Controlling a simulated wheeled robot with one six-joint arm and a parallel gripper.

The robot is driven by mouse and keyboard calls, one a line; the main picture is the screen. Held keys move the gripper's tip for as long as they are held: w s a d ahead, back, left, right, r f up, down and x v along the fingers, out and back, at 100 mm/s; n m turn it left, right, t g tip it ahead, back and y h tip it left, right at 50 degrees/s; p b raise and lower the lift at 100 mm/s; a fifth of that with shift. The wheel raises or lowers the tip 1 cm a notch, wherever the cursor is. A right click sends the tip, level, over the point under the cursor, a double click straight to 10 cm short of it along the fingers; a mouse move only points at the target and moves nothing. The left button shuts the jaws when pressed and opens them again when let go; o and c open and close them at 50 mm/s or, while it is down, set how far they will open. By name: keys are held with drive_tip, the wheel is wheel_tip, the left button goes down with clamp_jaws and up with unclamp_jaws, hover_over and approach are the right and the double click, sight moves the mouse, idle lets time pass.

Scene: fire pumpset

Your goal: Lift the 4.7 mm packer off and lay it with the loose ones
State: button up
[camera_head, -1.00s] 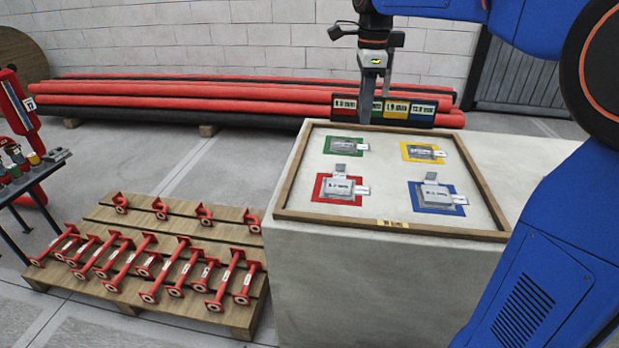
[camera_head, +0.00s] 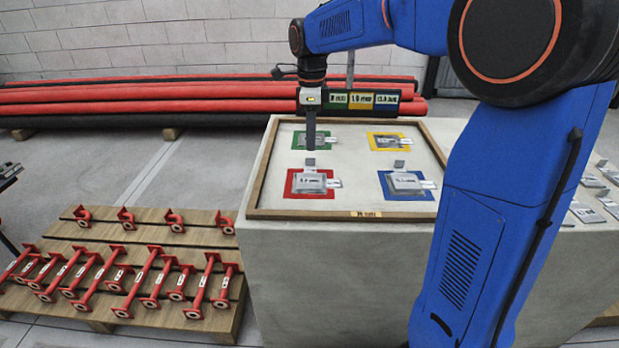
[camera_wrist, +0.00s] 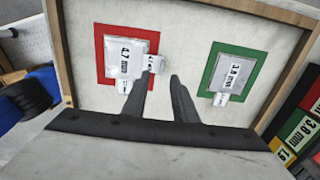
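The packer marked 4.7 mm (camera_wrist: 122,58) is a grey plate lying on a red square (camera_wrist: 102,37) in the wrist view. In the head view the grey packer (camera_head: 311,182) sits on the red square (camera_head: 290,191) at the tray's front left, with a small grey tab on its far side. My gripper (camera_head: 311,148) points down over the left side of the tray, behind that packer and in front of the green square. In the wrist view my gripper (camera_wrist: 161,78) has its two fingers apart with nothing between them.
The wood-rimmed tray (camera_head: 260,170) also holds packers on green (camera_head: 300,141), yellow (camera_head: 372,141) and blue (camera_head: 385,188) squares. Several loose grey plates (camera_head: 590,203) lie on the block at right. A labelled strip (camera_head: 362,99) stands behind the tray.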

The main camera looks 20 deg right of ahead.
sight(310, 173)
drive_tip(key=shift+w+f, duration=0.2)
drive_tip(key=shift+f, duration=2.85)
drive_tip(key=shift+c, duration=0.6)
clamp_jaws()
